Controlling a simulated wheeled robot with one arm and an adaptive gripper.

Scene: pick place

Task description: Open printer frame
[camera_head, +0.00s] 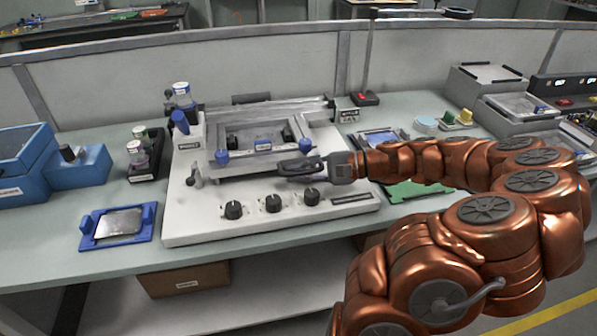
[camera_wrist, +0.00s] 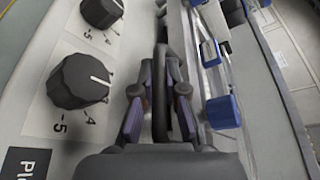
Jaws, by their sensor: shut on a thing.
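The white printer (camera_head: 190,225) stands on the bench, with a row of black knobs along its front. Its metal frame (camera_head: 232,113) lies over the bed, and blue knobs (camera_head: 222,157) sit along the frame's front side. My gripper (camera_head: 292,168) reaches in from the right, low over the printer at the frame's front edge. In the wrist view my gripper (camera_wrist: 160,100) is shut on a dark bar or handle at the frame's front, between the black knobs (camera_wrist: 80,80) and the blue clamps (camera_wrist: 223,112). The fingers partly hide the contact.
A blue tray with a metal plate (camera_head: 118,224) lies left of the printer. A green board (camera_head: 412,190) lies under my arm on the right. Grey boxes (camera_head: 482,80) stand at the back right.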

